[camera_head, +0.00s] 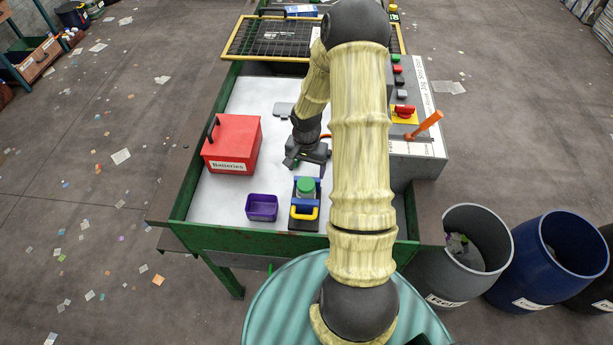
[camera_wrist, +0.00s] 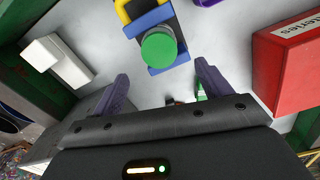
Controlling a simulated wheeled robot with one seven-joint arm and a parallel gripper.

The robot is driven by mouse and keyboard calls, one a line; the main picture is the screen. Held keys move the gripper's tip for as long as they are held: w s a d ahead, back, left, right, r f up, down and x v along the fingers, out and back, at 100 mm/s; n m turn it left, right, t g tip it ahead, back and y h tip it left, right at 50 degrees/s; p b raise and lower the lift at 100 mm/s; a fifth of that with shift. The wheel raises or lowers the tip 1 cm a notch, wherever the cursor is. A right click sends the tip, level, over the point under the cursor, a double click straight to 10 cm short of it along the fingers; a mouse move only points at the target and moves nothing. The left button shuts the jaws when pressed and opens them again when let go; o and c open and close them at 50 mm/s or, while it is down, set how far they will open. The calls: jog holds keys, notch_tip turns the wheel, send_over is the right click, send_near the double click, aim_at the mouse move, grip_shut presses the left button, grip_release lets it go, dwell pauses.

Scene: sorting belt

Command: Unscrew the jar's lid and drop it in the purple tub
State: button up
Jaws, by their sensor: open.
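The jar (camera_head: 305,194) stands upright in a blue holder (camera_head: 293,208) with a yellow handle. Its round green lid (camera_head: 305,184) is on top, and the lid also shows in the wrist view (camera_wrist: 158,48). The purple tub (camera_head: 262,207) stands just left of the holder and looks empty. Only an edge of the tub (camera_wrist: 207,2) shows at the top of the wrist view. My gripper (camera_wrist: 161,76) is open and empty, with its fingers pointing towards the lid but apart from it. In the head view it hangs just behind the jar, partly hidden by my arm.
A red box marked Batteries (camera_head: 232,145) stands left of the jar. A control panel (camera_head: 405,105) with buttons and an orange lever borders the table's right side. A black mesh grid (camera_head: 275,38) lies at the back. The white tabletop (camera_head: 215,205) is clear left of the tub.

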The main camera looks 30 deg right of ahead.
aim_at(306, 182)
jog(key=shift+f+p, duration=0.6)
jog(key=shift+f, duration=2.35)
jog(key=c, duration=1.1)
